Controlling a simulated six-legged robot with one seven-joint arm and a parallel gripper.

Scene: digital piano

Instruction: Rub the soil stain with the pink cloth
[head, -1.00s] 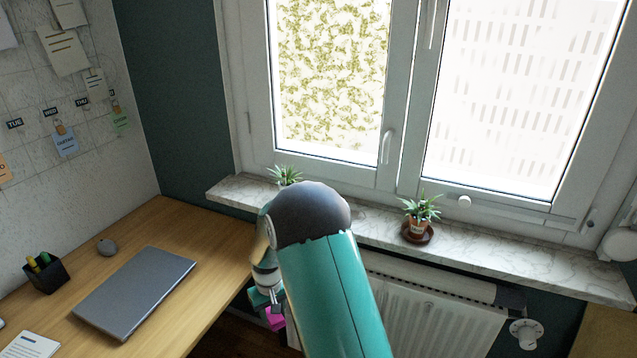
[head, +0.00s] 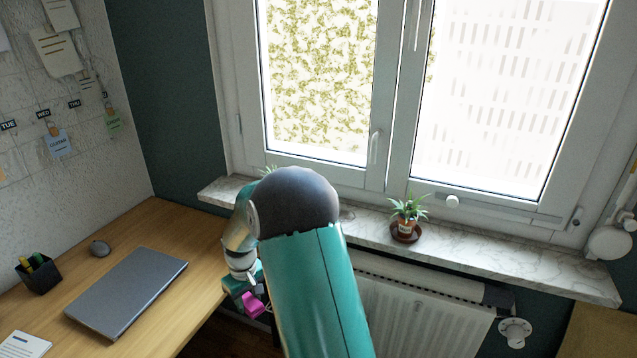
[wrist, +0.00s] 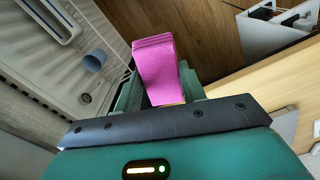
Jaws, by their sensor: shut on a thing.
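My gripper (head: 250,290) is shut on the pink cloth (head: 254,306), left of my teal arm and close to the desk's right edge in the head view. In the wrist view, the folded pink cloth (wrist: 155,70) stands out between the two green fingers of my gripper (wrist: 160,88), with the wooden floor behind it. I cannot make out a soil stain in either view. My arm hides part of the windowsill (head: 470,250).
A radiator (head: 410,315) is below the sill.

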